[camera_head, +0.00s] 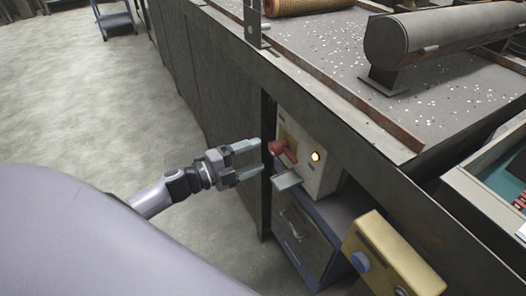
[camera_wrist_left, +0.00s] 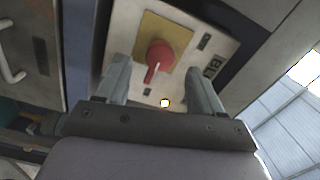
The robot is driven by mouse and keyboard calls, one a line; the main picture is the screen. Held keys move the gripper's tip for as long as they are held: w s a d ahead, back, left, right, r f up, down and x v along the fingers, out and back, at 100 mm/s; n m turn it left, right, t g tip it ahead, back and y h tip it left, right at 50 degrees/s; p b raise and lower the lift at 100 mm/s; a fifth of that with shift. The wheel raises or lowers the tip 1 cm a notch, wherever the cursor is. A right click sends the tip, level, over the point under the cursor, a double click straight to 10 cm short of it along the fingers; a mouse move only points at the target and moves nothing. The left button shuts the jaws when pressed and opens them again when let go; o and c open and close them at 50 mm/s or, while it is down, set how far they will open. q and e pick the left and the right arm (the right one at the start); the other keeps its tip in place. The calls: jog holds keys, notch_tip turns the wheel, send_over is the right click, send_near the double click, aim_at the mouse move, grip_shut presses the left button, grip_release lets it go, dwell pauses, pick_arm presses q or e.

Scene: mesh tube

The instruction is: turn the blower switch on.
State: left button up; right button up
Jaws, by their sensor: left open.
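The blower switch is a red rotary knob (camera_head: 277,148) with a handle bar, on a yellow plate on a pale control box (camera_head: 318,180). A small lamp (camera_head: 315,156) on the box glows yellow. In the left wrist view the knob (camera_wrist_left: 160,54) sits between the two fingers, with its bar pointing down toward the lit lamp (camera_wrist_left: 165,103). My left gripper (camera_head: 256,158) is open and empty in front of the knob. In the head view a gap shows between fingertips and knob. My right gripper is not in view.
A small pale ledge (camera_head: 287,180) juts out below the knob. A blue-grey cabinet (camera_head: 305,240) stands under the box. A yellow box with a blue button (camera_head: 395,262) is at the lower right. The long bench edge (camera_head: 300,92) runs above. Open floor (camera_head: 75,100) lies left.

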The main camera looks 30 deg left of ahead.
pick_arm(q)
jog(key=shift+v, duration=1.1)
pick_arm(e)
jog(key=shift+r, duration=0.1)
